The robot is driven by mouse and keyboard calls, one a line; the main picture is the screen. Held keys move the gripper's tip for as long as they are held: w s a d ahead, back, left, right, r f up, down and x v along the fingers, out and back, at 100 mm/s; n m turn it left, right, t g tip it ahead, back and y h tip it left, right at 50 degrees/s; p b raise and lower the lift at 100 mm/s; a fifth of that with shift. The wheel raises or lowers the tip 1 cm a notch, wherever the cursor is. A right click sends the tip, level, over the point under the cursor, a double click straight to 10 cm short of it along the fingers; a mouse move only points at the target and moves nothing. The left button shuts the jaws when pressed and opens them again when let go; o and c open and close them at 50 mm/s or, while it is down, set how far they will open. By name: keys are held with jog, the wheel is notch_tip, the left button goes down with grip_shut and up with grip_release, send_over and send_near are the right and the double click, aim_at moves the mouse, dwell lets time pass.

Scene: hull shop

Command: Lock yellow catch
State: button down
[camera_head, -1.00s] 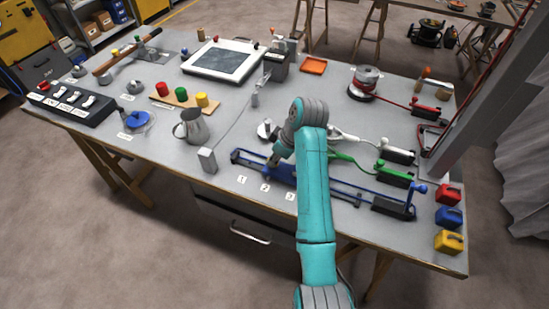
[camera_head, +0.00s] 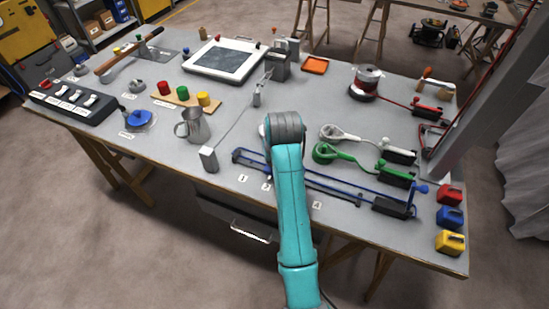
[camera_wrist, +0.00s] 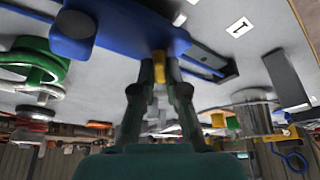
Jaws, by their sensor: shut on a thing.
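In the wrist view my gripper (camera_wrist: 160,82) is shut on a small yellow piece, the yellow catch (camera_wrist: 159,66), at the edge of a blue block (camera_wrist: 115,36). Only a narrow strip of the catch shows between the fingers. In the head view my arm hides the gripper, the catch and the block. The long blue rail frame (camera_head: 335,186) shows on both sides of my arm along the table's front.
Green (camera_head: 345,155) and white (camera_head: 345,133) cabled handles lie right of my arm. Red, blue and yellow lock-shaped blocks (camera_head: 450,242) stand at the right edge.

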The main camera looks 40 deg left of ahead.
jog(key=m+t+h, duration=0.1)
jog(key=m, duration=0.2)
jog(key=shift+a+m, duration=0.1)
jog(key=shift+m, duration=0.2)
jog(key=shift+w+r+m+t+h, duration=0.1)
jog(key=shift+m+t+h, duration=0.35)
jog(key=shift+m, duration=1.25)
jog(key=shift+h, duration=0.25)
jog(key=c, duration=1.2)
grip_release()
jog(key=v, duration=0.7)
jog(key=shift+r, duration=0.2)
